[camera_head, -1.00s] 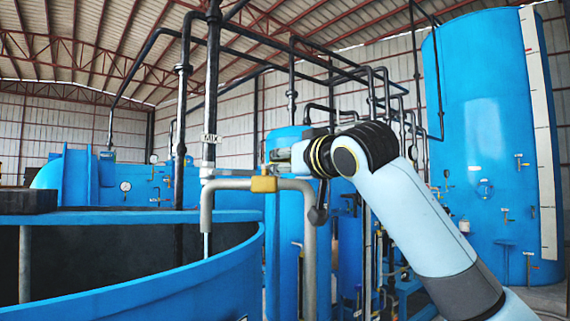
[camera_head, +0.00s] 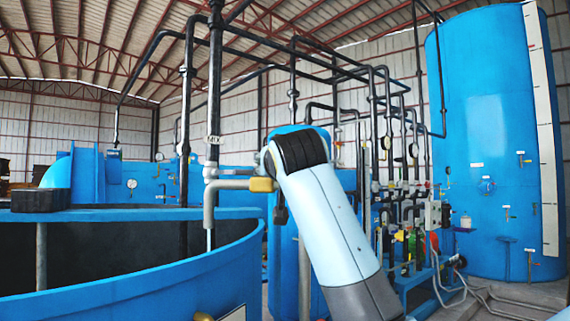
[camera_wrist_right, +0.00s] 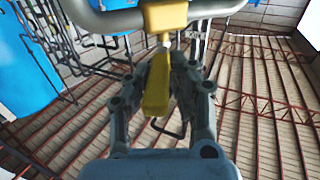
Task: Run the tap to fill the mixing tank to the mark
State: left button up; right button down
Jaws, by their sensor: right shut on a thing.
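The blue mixing tank (camera_head: 140,285) stands at the left of the head view with its open top and dark inside showing. The grey tap pipe (camera_head: 228,185) bends down over its rim, with a yellow valve (camera_head: 262,185) on it. A thin pale streak (camera_head: 209,240) below the spout looks like running water. The water level and the mark are not visible to me. My right gripper (camera_wrist_right: 172,68) is shut on the yellow tap handle (camera_wrist_right: 157,88) in the right wrist view. In the head view my own wrist mostly hides this gripper. My left gripper is not in view.
A dark box (camera_head: 40,200) sits at the tank's far left. Black pipes (camera_head: 213,95) run down and across behind the tap. Pumps and valves (camera_head: 415,245) stand right of my arm. A tall blue tank (camera_head: 490,150) with a pale scale strip fills the right.

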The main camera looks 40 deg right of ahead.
jog(key=shift+w+a+h, duration=0.15)
jog(key=shift+a+h, duration=0.2)
jog(key=shift+h, duration=0.05)
jog(key=shift+w+a+r+m+g+h+b, duration=0.1)
jog(key=shift+w+a+m+g+h+b, duration=0.1)
jog(key=shift+a+m+g+h+b, duration=0.3)
jog(key=c, duration=1.5)
grip_release()
jog(key=shift+d, duration=0.1)
jog(key=shift+o, duration=1.7)
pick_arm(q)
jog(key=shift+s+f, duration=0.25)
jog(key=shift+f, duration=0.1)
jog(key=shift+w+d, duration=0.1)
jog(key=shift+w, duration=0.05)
pick_arm(e)
notch_tip(320, 180, up, 10)
